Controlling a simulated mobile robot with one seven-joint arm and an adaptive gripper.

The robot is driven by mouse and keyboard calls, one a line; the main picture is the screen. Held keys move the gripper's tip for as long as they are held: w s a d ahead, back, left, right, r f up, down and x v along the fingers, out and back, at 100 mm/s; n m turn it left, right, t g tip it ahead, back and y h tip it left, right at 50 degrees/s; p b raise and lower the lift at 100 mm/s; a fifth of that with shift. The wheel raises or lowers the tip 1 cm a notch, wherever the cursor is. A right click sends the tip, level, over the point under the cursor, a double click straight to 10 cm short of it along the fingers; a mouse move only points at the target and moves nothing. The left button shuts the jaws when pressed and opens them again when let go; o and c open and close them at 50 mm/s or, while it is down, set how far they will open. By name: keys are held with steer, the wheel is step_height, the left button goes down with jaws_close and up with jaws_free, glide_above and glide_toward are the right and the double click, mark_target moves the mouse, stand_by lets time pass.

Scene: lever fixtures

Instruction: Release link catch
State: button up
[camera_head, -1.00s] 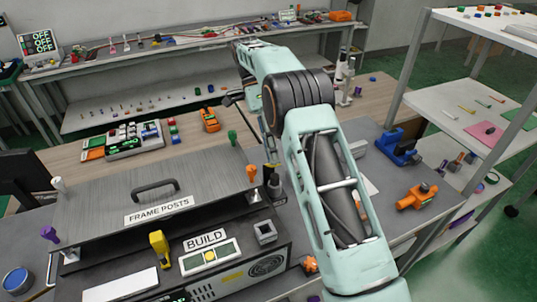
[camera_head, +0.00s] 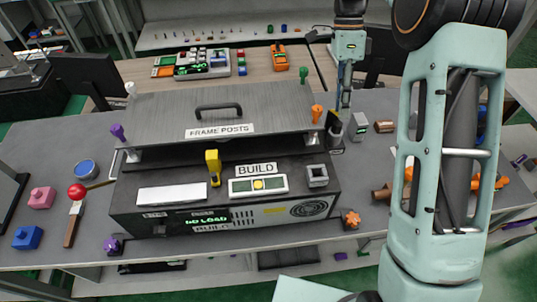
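No part is labelled as the link catch, and I cannot tell which one it is. The black machine (camera_head: 140,215) carries a raised grey plate (camera_head: 160,112) with a black handle and the sign FRAME POSTS. Coloured posts stand at its corners: white (camera_head: 131,89), purple (camera_head: 118,132), green (camera_head: 303,74) and orange (camera_head: 316,113). A yellow lever (camera_head: 213,167) stands upright on the machine's front deck, left of the BUILD sign (camera_head: 256,169). My gripper (camera_head: 342,104) points down behind the plate's right end, apart from the posts. Its fingers are too small to read.
A red-ball lever (camera_head: 77,191) and a blue tin (camera_head: 86,168) lie left of the machine. An orange star knob (camera_head: 352,219) is by its front right corner. A grey block (camera_head: 359,126) stands near my gripper. My arm hides much of the table's right side.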

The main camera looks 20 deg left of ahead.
steer(key=shift+s+d+f+t+y+b, duration=0.15)
steer(key=shift+s+f+t+y+b, duration=0.35)
steer(key=shift+b, duration=1.45)
steer(key=t+b, duration=0.1)
steer(key=b, duration=0.2)
steer(key=f+t+b, duration=0.1)
steer(key=b, duration=0.3)
steer(key=shift+s+d, duration=0.15)
steer(key=shift+s, duration=0.05)
steer(key=t+b, duration=0.1)
steer(key=b, duration=0.3)
steer(key=shift+s+d+f+y, duration=0.1)
steer(key=shift+s+f+y, duration=0.1)
steer(key=shift+y, duration=0.2)
